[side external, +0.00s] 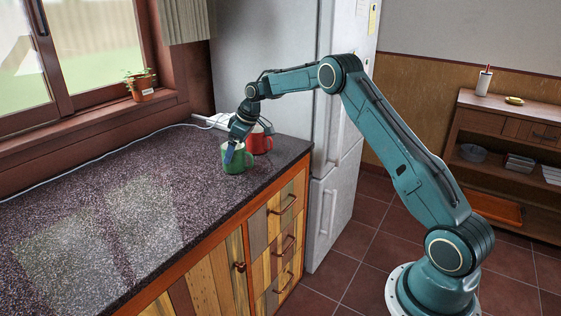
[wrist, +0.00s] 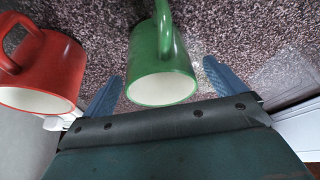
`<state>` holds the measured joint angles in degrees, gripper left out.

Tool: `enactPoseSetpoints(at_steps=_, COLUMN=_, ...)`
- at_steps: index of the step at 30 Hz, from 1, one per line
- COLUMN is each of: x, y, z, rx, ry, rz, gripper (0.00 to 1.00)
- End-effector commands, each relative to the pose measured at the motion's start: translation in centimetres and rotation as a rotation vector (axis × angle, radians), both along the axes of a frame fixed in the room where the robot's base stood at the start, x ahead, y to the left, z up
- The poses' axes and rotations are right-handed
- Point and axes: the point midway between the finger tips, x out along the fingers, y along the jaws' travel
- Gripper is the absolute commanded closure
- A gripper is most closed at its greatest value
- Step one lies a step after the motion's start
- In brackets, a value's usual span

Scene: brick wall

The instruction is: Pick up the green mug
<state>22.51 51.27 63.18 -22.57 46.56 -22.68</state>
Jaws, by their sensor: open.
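The green mug (side external: 237,160) stands on the dark speckled counter near its right end. In the wrist view the green mug (wrist: 160,68) is upright with its white inside showing and its handle pointing to the top of the picture. My gripper (side external: 231,158) is at the mug in the side view, and hides part of it. In the wrist view my gripper (wrist: 164,80) is open, with one blue finger on each side of the mug and a gap visible on both sides. Nothing is held.
A red mug (side external: 260,142) stands close behind the green one, and in the wrist view the red mug (wrist: 42,72) is just left of the left finger. The fridge (side external: 270,60) rises beyond the counter (side external: 110,225). The counter's left part is clear except for a white cable along the wall.

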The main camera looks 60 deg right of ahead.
Motion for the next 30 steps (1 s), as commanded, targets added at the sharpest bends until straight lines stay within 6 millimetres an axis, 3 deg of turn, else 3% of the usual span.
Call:
enactPoseSetpoints(at_steps=6, x=0.50, y=0.18, z=-1.34, rx=0.000, ry=0.000, rz=0.000, gripper=0.04)
enactPoseSetpoints(at_steps=20, x=0.51, y=0.18, z=-1.36, rx=0.000, ry=0.000, rz=0.000, gripper=0.04)
enactPoseSetpoints(at_steps=21, x=0.51, y=0.18, z=-1.36, rx=0.000, ry=0.000, rz=0.000, gripper=0.06)
enactPoseSetpoints(at_steps=27, x=0.51, y=0.17, z=-1.35, rx=0.000, ry=0.000, rz=0.000, gripper=0.46)
enactPoseSetpoints(at_steps=30, x=0.55, y=0.17, z=-1.25, rx=0.000, ry=-0.002, rz=0.000, gripper=0.61)
